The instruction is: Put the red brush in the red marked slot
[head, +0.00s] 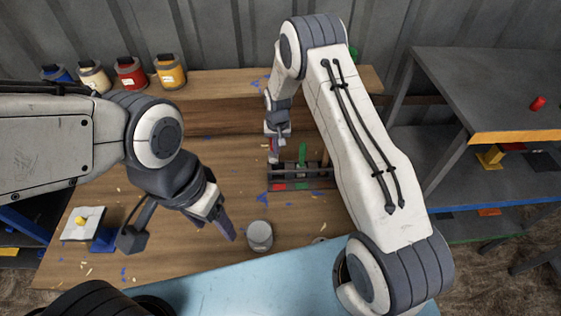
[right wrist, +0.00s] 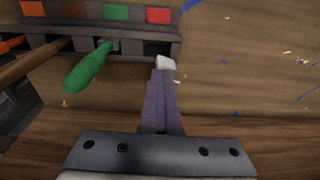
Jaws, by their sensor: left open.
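The dark brush rack (head: 318,184) stands on the wooden bench, with a red mark (head: 278,187) at its left end and a green mark beside it. In the right wrist view the red mark (right wrist: 158,15) is at the rack's right end. My right gripper (head: 273,152) is just behind that end; its purple fingers (right wrist: 163,85) look close together, with a small pale piece at the tip. A small reddish patch shows at this gripper in the head view. I cannot make out the red brush clearly. My left gripper (head: 226,228) is open and empty, left of the grey can.
A green brush (right wrist: 88,67) stands in the rack beside the red place, with brown and orange handles further left. A grey can (head: 259,237) stands in front of the rack. Paint pots (head: 131,75) line the back shelf. A small red object (head: 538,103) lies on the right-hand table.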

